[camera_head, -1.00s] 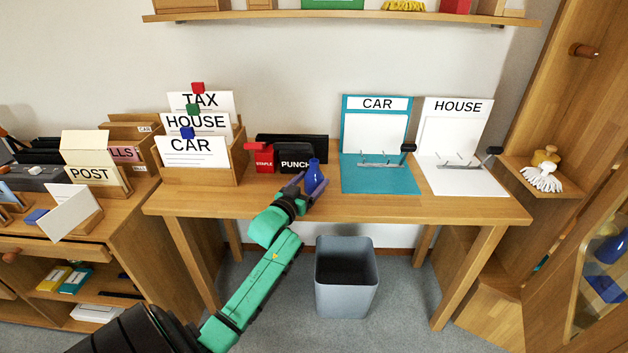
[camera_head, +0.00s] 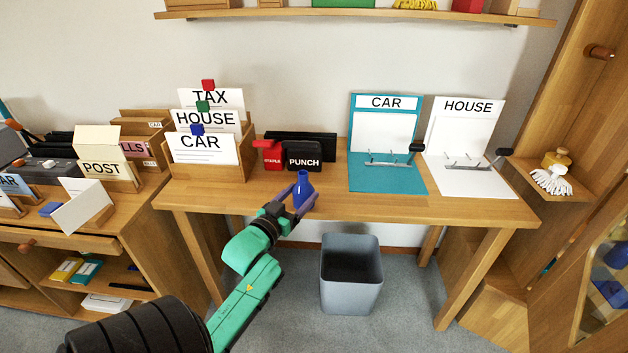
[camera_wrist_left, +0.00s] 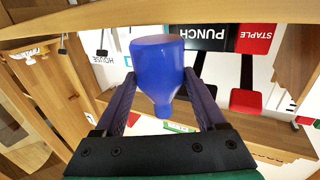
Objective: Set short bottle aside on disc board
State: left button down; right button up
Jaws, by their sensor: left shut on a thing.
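The short blue bottle (camera_head: 303,187) is upright in the head view, in front of the black PUNCH box. My left gripper (camera_head: 304,198) is shut on it, with one finger on each side. In the left wrist view the bottle (camera_wrist_left: 158,65) fills the space between the two fingers of the left gripper (camera_wrist_left: 161,85). The head view does not show clearly whether the bottle's base touches the desk or is held above it. I cannot make out a disc board in these views. My right gripper is not in view.
On the desk (camera_head: 330,205) stand a card holder (camera_head: 210,172), a red STAPLE box (camera_head: 267,155), a black PUNCH box (camera_head: 303,156), a teal CAR board (camera_head: 385,182) and a white HOUSE board (camera_head: 470,183). A grey bin (camera_head: 350,290) stands below.

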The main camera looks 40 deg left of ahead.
pick_arm(q)
jog(key=v, duration=0.8)
jog(key=s+d+r+m+h+p, duration=0.1)
jog(key=d+r+m+h+p, duration=0.1)
jog(key=d+p, duration=1.1)
jog(key=d+h, duration=0.1)
jog(key=d, duration=0.9)
jog(key=shift+s+d+h, duration=0.2)
jog(key=shift+s+h, duration=0.2)
